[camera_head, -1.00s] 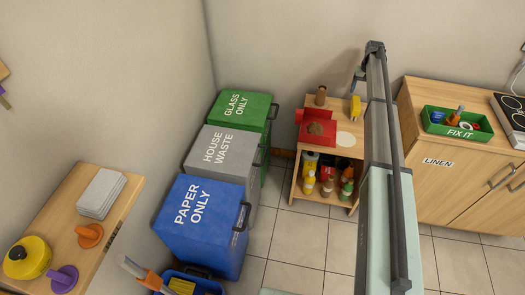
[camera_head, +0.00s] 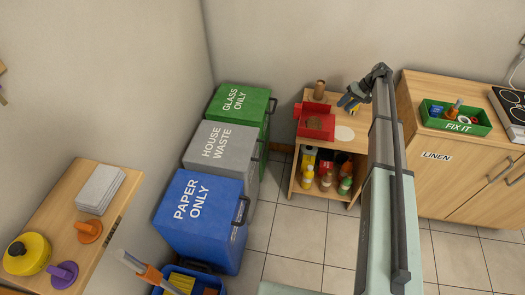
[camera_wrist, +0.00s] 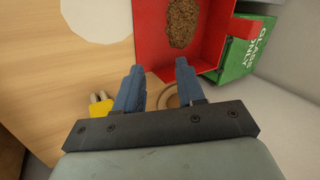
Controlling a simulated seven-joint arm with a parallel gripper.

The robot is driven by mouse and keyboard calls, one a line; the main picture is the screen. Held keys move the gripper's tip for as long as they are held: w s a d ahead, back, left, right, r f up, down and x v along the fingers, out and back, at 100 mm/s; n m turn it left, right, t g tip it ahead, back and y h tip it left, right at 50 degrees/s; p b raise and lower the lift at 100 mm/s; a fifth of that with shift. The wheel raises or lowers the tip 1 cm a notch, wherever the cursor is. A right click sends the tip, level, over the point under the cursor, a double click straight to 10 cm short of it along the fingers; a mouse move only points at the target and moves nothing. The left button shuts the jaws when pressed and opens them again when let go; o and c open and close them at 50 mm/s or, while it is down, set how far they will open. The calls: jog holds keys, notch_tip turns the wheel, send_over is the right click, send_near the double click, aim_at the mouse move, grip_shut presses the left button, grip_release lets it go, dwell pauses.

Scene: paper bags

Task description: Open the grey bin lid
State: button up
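The grey bin (camera_head: 220,148), marked HOUSE WASTE, stands against the left wall between the green bin and the blue bin. My gripper (camera_head: 343,102) is well to the right of the grey bin, above the small wooden shelf. In the wrist view my gripper (camera_wrist: 157,66) has its two blue fingers apart with nothing held between them. The grey bin is not in the wrist view.
The green bin (camera_head: 238,100) and blue bin (camera_head: 200,215) flank the grey one. A red tray (camera_head: 317,122), a brown cylinder (camera_head: 320,88) and a yellow item (camera_wrist: 99,106) are on the shelf (camera_head: 349,146) under my gripper. Tiled floor (camera_head: 300,235) right of the bins is clear.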

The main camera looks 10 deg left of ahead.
jog(key=s+a+r+n+y, duration=0.1)
jog(key=s+a+y, duration=0.25)
jog(key=s, duration=0.35)
jog(key=s+a+r+n+y, duration=0.1)
jog(key=s+a+n+y, duration=0.2)
jog(key=s, duration=0.4)
jog(key=m+y, duration=0.3)
jog(key=m, duration=0.4)
send_near(263, 150)
jog(key=shift+t, duration=0.4)
jog(key=x, duration=1)
jog(key=shift+s+a+f, duration=0.1)
jog(key=shift+s+f, duration=0.05)
jog(key=shift+f, duration=0.25)
grip_shut()
